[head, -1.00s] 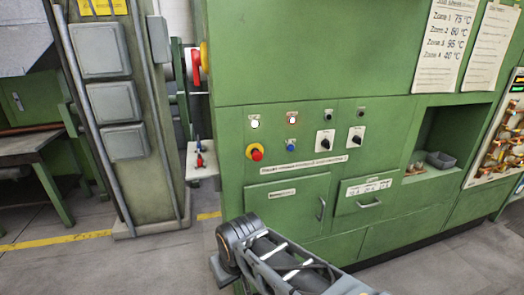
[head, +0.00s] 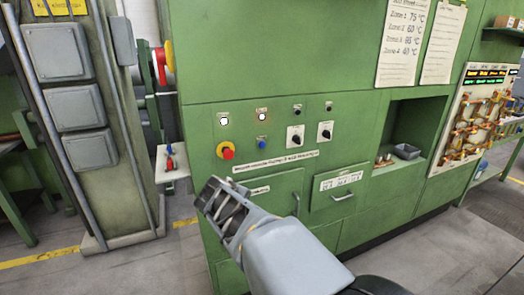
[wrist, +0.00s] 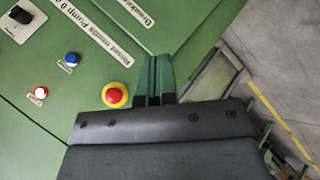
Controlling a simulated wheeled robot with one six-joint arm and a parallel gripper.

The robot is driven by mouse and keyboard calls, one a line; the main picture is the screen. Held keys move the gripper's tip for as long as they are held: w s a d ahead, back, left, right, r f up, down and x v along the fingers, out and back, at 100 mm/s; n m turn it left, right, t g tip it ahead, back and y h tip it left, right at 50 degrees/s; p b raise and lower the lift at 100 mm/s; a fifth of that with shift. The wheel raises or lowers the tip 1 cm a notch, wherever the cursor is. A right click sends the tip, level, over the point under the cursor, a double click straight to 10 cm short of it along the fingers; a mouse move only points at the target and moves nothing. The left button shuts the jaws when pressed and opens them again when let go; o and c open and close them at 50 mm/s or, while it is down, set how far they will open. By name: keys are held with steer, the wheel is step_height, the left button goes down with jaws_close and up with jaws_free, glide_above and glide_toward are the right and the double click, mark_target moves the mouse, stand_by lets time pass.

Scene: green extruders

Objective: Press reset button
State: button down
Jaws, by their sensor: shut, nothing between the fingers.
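The green control panel of the cabinet faces me. A blue button (head: 261,143) sits in its lower button row and also shows in the wrist view (wrist: 72,58). Left of it is a red mushroom button on a yellow ring (head: 226,151), close beside my fingers in the wrist view (wrist: 115,95). The small button labels cannot be read. My gripper (head: 208,190) is shut and empty, below the mushroom button in the head view; its fingers (wrist: 154,65) point along the panel.
Black rotary switches (head: 295,138) lie right of the blue button. Drawers with protruding handles (head: 297,204) are below the panel. A red-and-yellow switch (head: 160,63) juts out at the cabinet's left edge. A grey column with boxes (head: 75,110) stands further left.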

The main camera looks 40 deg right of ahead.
mark_target(262, 145)
steer(key=w+d+r+n+h+b, duration=0.1)
steer(key=d+r+n+h, duration=0.2)
steer(key=d, duration=0.6)
steer(key=w+d+r+n+t+h+b, duration=0.1)
steer(key=d+n, duration=0.4)
steer(key=d, duration=0.5)
step_height(262, 145, up, 2)
steer(key=shift+w+d+r+h, duration=0.1)
steer(key=shift+w+d+h, duration=0.15)
steer(key=shift+w+h, duration=0.75)
steer(key=shift+s, duration=0.1)
steer(key=shift+w+d+p, duration=0.55)
steer(key=shift+w, duration=0.75)
steer(key=shift+w+d+p, duration=0.55)
steer(key=shift+w+p, duration=0.05)
steer(key=shift+w, duration=0.75)
steer(key=shift+w+d+p, duration=0.55)
steer(key=shift+w, duration=0.75)
steer(key=shift+w, duration=0.15)
steer(key=shift+w+d, duration=0.15)
steer(key=shift+w, duration=0.1)
